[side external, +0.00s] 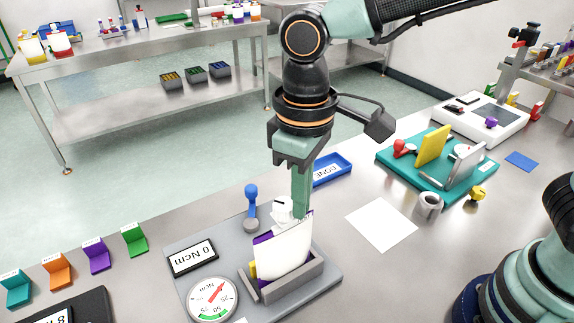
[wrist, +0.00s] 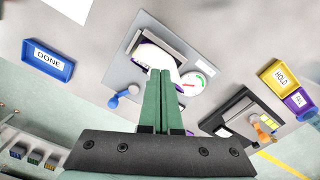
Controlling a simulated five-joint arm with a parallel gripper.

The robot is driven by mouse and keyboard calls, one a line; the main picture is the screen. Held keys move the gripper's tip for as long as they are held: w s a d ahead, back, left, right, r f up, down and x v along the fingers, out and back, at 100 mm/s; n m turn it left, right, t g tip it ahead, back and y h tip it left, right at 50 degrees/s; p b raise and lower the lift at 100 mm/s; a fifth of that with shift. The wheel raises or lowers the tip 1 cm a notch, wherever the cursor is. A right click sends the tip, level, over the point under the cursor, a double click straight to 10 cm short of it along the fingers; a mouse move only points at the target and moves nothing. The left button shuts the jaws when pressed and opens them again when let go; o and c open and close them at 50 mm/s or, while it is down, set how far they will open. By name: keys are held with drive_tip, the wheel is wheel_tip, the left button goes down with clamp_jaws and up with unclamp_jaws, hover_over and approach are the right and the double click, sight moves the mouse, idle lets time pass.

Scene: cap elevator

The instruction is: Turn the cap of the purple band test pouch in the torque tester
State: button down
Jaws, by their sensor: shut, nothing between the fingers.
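The white pouch with a purple band (side external: 283,252) stands upright in the grey holder of the torque tester (side external: 327,284). The tester has a round dial (side external: 213,298), a display (side external: 192,258) reading 0 Ncm and a blue-knobbed lever (side external: 251,205). My gripper (side external: 301,214) points down at the pouch's top edge, its green fingers shut and empty. In the wrist view the shut fingers (wrist: 160,72) overlap the pouch (wrist: 148,55) and hide part of it. I cannot make out the cap clearly, nor whether the fingertips touch the pouch.
A blue DONE tray (side external: 331,169) lies behind the tester. Coloured stands, including a green one (side external: 134,240), line the left.

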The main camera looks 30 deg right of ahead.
drive_tip(key=shift+w+a, duration=0.15)
drive_tip(key=shift+w, duration=0.1)
idle(0.4)
drive_tip(key=shift+a, duration=0.15)
idle(0.4)
drive_tip(key=shift+s, duration=0.15)
wheel_tip(320, 180, up, 6)
drive_tip(key=shift+s+d, duration=0.2)
drive_tip(key=shift+s, duration=0.05)
idle(0.8)
